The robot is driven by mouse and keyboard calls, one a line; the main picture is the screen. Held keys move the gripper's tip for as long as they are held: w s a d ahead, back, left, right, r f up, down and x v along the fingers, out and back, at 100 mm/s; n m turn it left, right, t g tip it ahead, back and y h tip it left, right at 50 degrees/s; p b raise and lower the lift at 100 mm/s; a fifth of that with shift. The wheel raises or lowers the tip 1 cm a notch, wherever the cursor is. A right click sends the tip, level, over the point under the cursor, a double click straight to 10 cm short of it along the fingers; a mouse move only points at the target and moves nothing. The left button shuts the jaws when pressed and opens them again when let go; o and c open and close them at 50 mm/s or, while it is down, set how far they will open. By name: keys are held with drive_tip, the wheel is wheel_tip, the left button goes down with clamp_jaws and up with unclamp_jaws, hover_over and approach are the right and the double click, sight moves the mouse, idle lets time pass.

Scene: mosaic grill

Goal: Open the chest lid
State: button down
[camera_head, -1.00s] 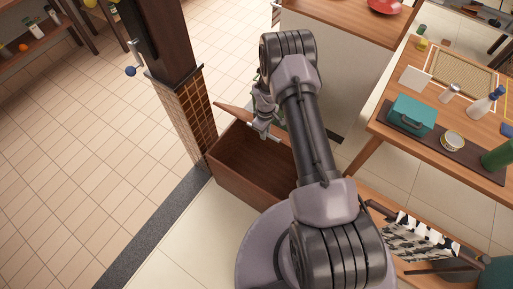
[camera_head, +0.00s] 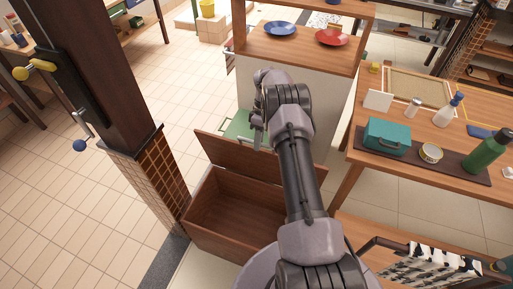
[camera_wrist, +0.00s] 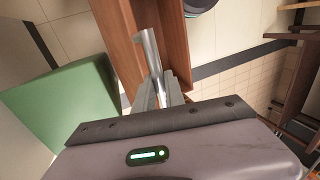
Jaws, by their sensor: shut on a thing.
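The wooden chest (camera_head: 188,213) stands on the floor left of my arm in the head view, and its dark inside shows. Its lid (camera_head: 222,150) is raised and tilts up at the far side of the box; my arm covers part of it. My gripper (camera_head: 257,138) is at the lid's upper edge, partly hidden by my own arm. In the wrist view my gripper (camera_wrist: 160,88) is shut on a silver bar-shaped handle (camera_wrist: 149,48) against the brown lid wood (camera_wrist: 173,40).
A green stool or block (camera_head: 236,124) stands just behind the lid and shows large in the wrist view (camera_wrist: 60,108). A brick-based pillar (camera_head: 140,180) is close on the left. A table (camera_head: 345,190) with a teal box (camera_head: 386,137) is on the right.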

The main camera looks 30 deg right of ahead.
drive_tip(key=shift+w+r, duration=0.1)
drive_tip(key=shift+r, duration=0.05)
drive_tip(key=c, duration=1.4)
unclamp_jaws()
drive_tip(key=p+v, duration=0.3)
drive_tip(key=v, duration=0.9)
drive_tip(key=shift+p, duration=0.35)
